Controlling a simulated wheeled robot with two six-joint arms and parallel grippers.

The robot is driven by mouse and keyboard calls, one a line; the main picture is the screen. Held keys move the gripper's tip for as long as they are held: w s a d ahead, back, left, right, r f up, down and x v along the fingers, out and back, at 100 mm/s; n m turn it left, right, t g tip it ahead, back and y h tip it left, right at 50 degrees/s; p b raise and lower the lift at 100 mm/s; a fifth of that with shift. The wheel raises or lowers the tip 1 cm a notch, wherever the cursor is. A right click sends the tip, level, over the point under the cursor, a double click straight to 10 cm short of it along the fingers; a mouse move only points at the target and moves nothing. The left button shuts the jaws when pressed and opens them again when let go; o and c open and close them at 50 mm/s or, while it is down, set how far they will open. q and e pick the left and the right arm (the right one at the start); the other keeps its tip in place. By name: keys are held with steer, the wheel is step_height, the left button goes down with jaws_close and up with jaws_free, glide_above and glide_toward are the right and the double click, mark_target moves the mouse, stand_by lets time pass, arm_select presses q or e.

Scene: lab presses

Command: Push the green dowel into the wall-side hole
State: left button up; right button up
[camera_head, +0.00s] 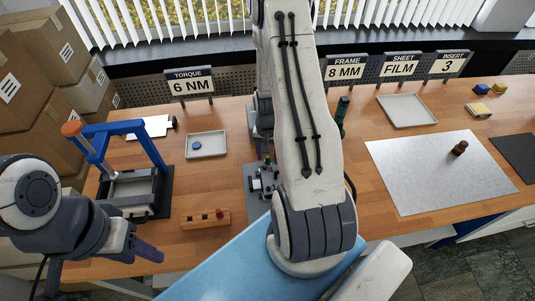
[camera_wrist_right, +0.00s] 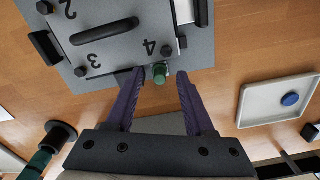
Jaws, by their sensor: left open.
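The green dowel (camera_wrist_right: 160,73) shows in the right wrist view at the edge of a grey fixture plate (camera_wrist_right: 135,50) marked 2, 3 and 4. My right gripper (camera_wrist_right: 160,78) is open, with one finger on each side of the dowel and gaps on both sides. In the head view a small green tip, likely the dowel, shows at the fixture (camera_head: 262,181), partly hidden by my right arm. My right gripper is hidden there. I cannot make out the wall-side hole. My left gripper (camera_head: 142,247) is open and empty at the front left, away from the fixture.
A tray with a blue disc (camera_head: 207,145) is behind left. A blue-framed press (camera_head: 125,165) stands left. A green-handled tool (camera_head: 341,112) is right of my arm.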

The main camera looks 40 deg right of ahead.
mark_target(267, 157)
steer(key=shift+w+r, duration=0.1)
steer(key=shift+r, duration=0.4)
step_height(267, 157, up, 10)
steer(key=b, duration=0.2)
steer(key=shift+f, duration=0.25)
steer(key=s+a+r+n+b, duration=0.1)
steer(key=a+r+n, duration=0.25)
steer(key=a, duration=0.55)
steer(key=a+r+n, duration=0.3)
steer(key=a+n, duration=0.1)
steer(key=a, duration=0.5)
steer(key=s+a+r+n+y+b, duration=0.1)
steer(key=s+a+r+n, duration=0.2)
steer(key=s+a+n, duration=0.6)
steer(key=s+a, duration=0.3)
steer(key=s, duration=0.3)
steer(key=shift+s+a+r+n+b, duration=0.2)
steer(key=shift+a+n+b, duration=0.1)
steer(key=shift+a+n, duration=0.1)
